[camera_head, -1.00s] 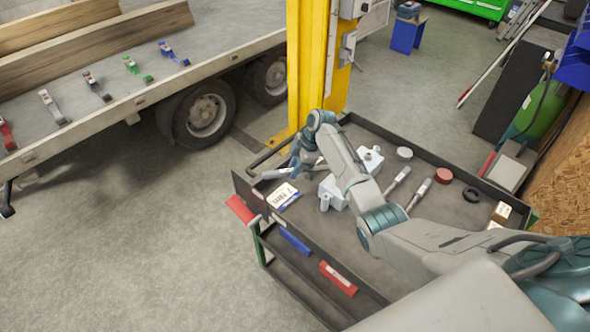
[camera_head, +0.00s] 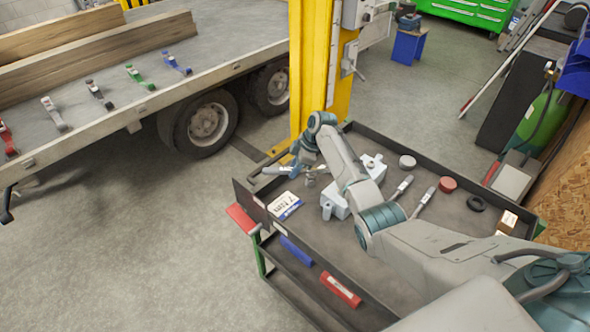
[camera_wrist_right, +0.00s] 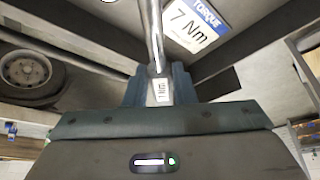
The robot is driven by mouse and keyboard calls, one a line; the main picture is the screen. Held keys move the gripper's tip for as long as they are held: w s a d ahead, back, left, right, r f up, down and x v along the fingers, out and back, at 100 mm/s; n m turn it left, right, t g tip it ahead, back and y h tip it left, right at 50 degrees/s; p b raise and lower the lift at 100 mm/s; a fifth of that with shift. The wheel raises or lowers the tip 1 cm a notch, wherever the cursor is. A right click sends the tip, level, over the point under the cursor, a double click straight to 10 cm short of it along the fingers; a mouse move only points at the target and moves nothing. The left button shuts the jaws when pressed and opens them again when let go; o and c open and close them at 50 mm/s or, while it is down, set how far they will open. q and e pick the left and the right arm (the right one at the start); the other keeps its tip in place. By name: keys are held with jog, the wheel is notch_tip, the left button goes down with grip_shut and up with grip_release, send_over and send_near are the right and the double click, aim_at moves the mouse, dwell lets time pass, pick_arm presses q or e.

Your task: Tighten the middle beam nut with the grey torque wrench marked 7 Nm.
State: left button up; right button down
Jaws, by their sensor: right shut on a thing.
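My right gripper (camera_head: 298,160) is over the far left corner of the tool cart (camera_head: 330,275). In the right wrist view the gripper (camera_wrist_right: 158,88) is shut around a wrench with a chrome shaft (camera_wrist_right: 151,30) and a small label at the jaws. The wrench's pale end (camera_head: 276,170) shows left of the jaws in the head view. A card reading "7 Nm" (camera_head: 284,206) is in the cart below; it also shows in the wrist view (camera_wrist_right: 192,25). Wooden beams (camera_head: 110,57) lie on the trailer bed; I cannot make out nuts. My left gripper is out of view.
Several coloured clamps, including a dark one (camera_head: 98,94), line the trailer edge. The cart holds grey blocks (camera_head: 336,203), two more tools (camera_head: 424,201) and round parts. A yellow post (camera_head: 314,75) stands behind the cart. Floor left of it is clear.

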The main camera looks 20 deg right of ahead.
jog(key=w, duration=0.1)
jog(key=w+d+m+b, duration=0.1)
jog(key=shift+w+d+m+t, duration=0.15)
jog(key=shift+w+m+t, duration=0.15)
jog(key=shift+b, duration=0.3)
jog(key=w+d+m+b, duration=0.1)
jog(key=w+d+b, duration=0.1)
jog(key=shift+w+r+m+t+h, duration=0.15)
jog(key=shift+w+m+t+h, duration=0.15)
jog(key=shift+w+m+t, duration=0.1)
